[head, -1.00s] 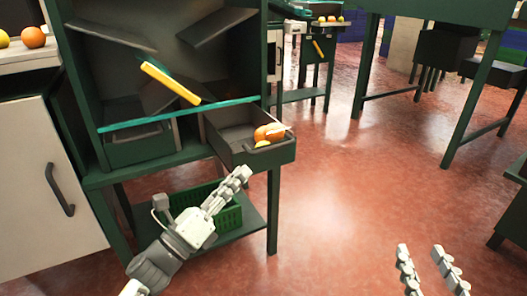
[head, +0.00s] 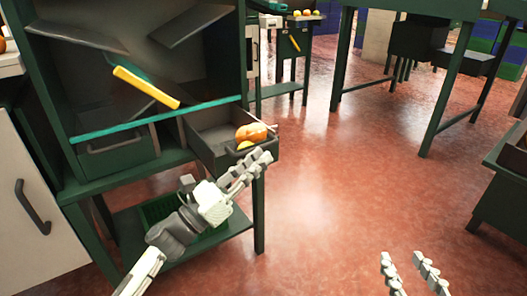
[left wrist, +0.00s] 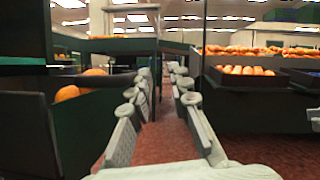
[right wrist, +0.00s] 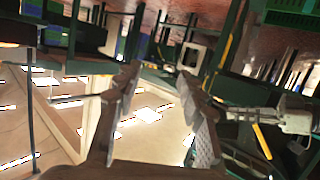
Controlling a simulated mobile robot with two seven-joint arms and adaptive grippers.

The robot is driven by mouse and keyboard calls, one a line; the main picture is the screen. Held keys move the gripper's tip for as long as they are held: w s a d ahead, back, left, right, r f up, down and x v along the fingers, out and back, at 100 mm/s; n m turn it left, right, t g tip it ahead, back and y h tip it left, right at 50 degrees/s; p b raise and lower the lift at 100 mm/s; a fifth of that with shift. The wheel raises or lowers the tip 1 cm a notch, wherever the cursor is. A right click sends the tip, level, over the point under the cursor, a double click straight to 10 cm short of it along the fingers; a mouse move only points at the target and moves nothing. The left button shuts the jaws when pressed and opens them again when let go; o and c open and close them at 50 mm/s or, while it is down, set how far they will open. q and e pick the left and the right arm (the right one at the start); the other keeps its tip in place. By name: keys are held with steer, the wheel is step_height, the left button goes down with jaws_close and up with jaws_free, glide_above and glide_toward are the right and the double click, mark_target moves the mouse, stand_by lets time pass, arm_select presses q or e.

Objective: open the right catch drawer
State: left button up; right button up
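The right catch drawer (head: 210,142) of the dark green sorting stand is pulled out, with orange and yellow fruit (head: 251,132) at its front end. My left gripper (head: 262,160) is in front of the drawer's front panel, partly covering it. In the left wrist view, the gripper (left wrist: 162,76) has its fingers apart with nothing between them, and the drawer (left wrist: 85,130) stands just left of them. I cannot tell whether a finger touches it. My right gripper (head: 403,262) is open and empty over the floor, away from the stand.
The left catch drawer (head: 118,155) is shut. A yellow-handled bar (head: 146,87) slants across the stand above a teal rail (head: 160,119). A green crate (head: 160,209) sits on the lower shelf. A white cabinet (head: 35,200) is at left. The red floor right of the stand is clear.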

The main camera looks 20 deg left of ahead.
arm_select(q)
steer(key=shift+x, duration=1.15)
arm_select(e)
steer(key=shift+s+d+f+g+h, duration=0.2)
steer(key=shift+d+f+g, duration=0.1)
steer(key=shift+f, duration=0.15)
steer(key=shift+s+d+f+g+h, duration=0.1)
steer(key=shift+d+f+g+h, duration=0.15)
steer(key=shift+f, duration=0.2)
arm_select(q)
steer(key=shift+f, duration=0.1)
jaws_close()
jaws_free()
steer(key=shift+s+a+f, duration=0.1)
arm_select(e)
steer(key=shift+w+r, duration=0.1)
